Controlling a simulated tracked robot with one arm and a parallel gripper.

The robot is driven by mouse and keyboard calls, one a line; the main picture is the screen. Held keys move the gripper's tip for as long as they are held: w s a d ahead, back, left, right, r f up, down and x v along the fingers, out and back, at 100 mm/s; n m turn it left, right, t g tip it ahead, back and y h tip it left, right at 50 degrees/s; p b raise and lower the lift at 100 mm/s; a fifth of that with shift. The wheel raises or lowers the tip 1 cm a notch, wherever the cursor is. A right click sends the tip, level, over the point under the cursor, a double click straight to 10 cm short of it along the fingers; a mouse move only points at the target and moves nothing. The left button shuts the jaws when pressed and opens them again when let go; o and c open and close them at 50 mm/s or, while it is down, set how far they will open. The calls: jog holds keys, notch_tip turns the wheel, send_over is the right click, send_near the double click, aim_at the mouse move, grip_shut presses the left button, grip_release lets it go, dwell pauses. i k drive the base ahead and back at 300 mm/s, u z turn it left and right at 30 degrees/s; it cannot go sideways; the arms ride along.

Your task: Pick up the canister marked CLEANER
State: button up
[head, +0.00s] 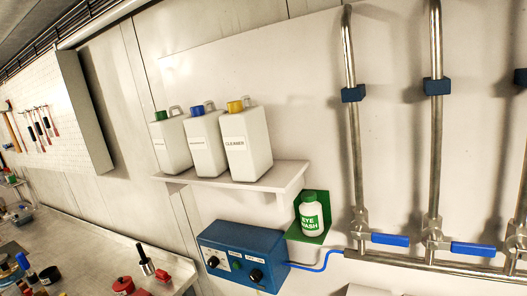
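The canister marked CLEANER (250,158) is white with a yellow cap and a handle at its top. It stands at the right end of a row on a white wall shelf (273,183). Beside it stand two similar white canisters: one with a blue cap (206,152) in the middle, and one with a green cap (171,153) at the left. Their labels are too small to read surely. My gripper is not in view.
Below the shelf are a blue control box (240,252) and an eye wash bottle (311,216) on a green holder. Metal pipes (435,140) with blue-handled valves stand at the right. A cluttered bench (85,232) is at lower left. The wall above the canisters is clear.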

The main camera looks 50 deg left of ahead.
aim_at(245, 132)
jog(key=u, duration=0.05)
jog(key=k, duration=1)
jog(key=z, duration=0.05)
jog(key=i, duration=1.2)
jog(key=u, duration=0.9)
jog(key=i, duration=0.4)
jog(key=u, duration=0.35)
